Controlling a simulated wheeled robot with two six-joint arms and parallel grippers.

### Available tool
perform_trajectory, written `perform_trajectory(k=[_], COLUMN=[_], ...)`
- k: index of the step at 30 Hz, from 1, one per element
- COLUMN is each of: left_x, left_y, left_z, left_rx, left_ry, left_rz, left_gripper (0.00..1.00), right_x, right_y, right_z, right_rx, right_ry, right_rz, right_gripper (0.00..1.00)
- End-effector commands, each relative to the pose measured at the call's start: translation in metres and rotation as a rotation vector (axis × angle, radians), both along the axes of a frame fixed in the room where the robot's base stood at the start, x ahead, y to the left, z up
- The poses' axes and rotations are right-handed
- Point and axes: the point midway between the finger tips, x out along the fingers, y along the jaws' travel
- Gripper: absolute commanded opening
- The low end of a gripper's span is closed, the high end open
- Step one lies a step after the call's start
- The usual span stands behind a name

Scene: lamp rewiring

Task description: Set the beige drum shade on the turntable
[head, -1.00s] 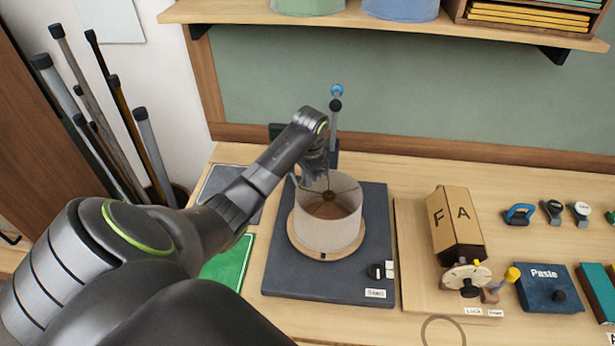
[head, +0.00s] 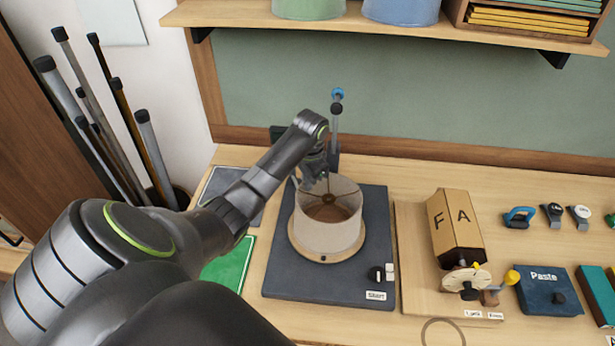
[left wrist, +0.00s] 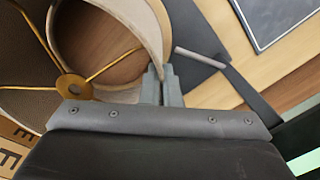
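The beige drum shade (head: 328,232) stands upright over the round wooden turntable (head: 298,250) on the dark base. It looks seated on the disc, whose rim shows around the shade's lower edge. My left gripper (head: 317,178) is at the shade's back-left upper rim. In the left wrist view the two fingers (left wrist: 161,82) are close together with the shade's wall (left wrist: 151,35) between them. The shade's brass ring and spokes (left wrist: 74,87) also show there. My right gripper is not in view.
A grey post with a blue top (head: 337,95) stands behind the turntable. To the right are a board with a lettered cardboard shade (head: 455,228) and a blue Paste box (head: 546,288). A green mat (head: 230,264) lies left of the base. A shelf (head: 400,27) hangs above.

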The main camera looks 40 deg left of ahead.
Motion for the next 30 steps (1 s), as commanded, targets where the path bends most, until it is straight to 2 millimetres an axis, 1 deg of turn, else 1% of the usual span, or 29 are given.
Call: perform_trajectory(k=[21, 23, 27, 28, 30], left_x=[0.0002, 0.0002, 0.0001, 0.0001, 0.0001], left_y=[0.0000, 0.0001, 0.0000, 0.0000, 0.0000], left_z=[-0.0060, -0.0060, -0.0060, -0.0060, -0.0060], left_rx=[0.000, 0.000, 0.000, 0.000, 0.000], left_ry=[-0.001, -0.001, 0.000, 0.000, 0.000], left_rz=[0.000, 0.000, 0.000, 0.000, 0.000], left_gripper=[0.00, 0.07, 0.26, 0.28, 0.28], right_x=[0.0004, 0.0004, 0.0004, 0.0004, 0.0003], right_y=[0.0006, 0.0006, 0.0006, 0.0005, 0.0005], right_z=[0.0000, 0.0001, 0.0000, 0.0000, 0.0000], right_rx=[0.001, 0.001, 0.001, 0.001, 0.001], right_ry=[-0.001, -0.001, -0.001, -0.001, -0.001], right_rz=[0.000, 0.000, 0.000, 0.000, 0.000], right_gripper=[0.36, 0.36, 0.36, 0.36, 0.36])
